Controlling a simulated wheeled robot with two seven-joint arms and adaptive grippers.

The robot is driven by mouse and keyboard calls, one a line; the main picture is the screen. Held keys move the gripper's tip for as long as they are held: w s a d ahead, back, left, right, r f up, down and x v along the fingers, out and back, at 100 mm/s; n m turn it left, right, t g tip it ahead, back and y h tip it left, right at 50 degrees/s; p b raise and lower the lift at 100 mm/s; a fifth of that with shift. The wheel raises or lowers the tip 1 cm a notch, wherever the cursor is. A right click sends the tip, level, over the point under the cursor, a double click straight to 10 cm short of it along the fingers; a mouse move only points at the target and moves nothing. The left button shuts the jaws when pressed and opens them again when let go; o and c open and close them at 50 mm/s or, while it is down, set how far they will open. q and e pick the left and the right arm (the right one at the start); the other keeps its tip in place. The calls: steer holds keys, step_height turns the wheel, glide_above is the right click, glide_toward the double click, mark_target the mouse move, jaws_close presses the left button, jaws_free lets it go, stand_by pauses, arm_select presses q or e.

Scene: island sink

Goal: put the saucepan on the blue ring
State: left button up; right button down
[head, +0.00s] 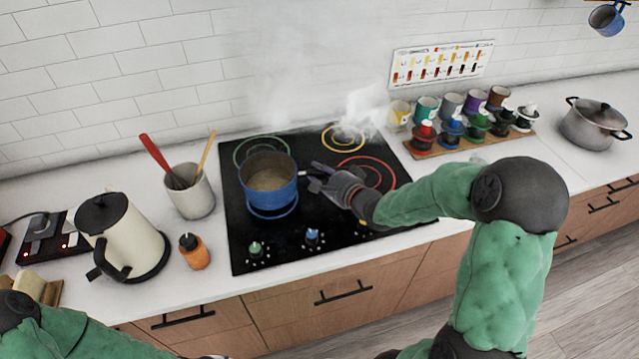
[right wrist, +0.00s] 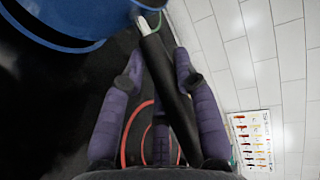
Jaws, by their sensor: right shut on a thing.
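The blue saucepan (head: 268,182) is at the front left of the black cooktop, upright, with brownish contents. Its side also shows in the right wrist view (right wrist: 70,18). My right gripper (head: 318,180) is shut on its dark handle (right wrist: 160,70), to the right of the pan. The blue ring (right wrist: 88,49) shows as a thin arc beside the pan's base in the right wrist view; the pan hides most of it. I cannot tell whether the base touches the glass. My left arm enters at the lower left of the head view, its gripper out of sight.
The cooktop (head: 300,235) also has a green ring (head: 240,143), a yellow ring (head: 326,138) and a red ring (head: 385,165). Steam rises at the back. A utensil crock (head: 190,198), an orange bottle (head: 195,254) and a kettle (head: 120,235) stand left; a lidded pot (head: 592,126) stands far right.

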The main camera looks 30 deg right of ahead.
steer(key=shift+w+f+b, duration=0.15)
steer(key=shift+f+b, duration=0.15)
steer(key=shift+f, duration=0.55)
steer(key=shift+w+f+b, duration=0.15)
steer(key=shift+f+b, duration=0.15)
steer(key=shift+f, duration=0.7)
steer(key=c, duration=0.9)
jaws_free()
steer(key=shift+f, duration=0.1)
steer(key=shift+c, duration=0.2)
steer(key=shift+s+r, duration=0.2)
steer(key=shift+s, duration=0.05)
steer(key=p+v, duration=0.3)
steer(key=v, duration=0.8)
steer(key=shift+s, duration=0.35)
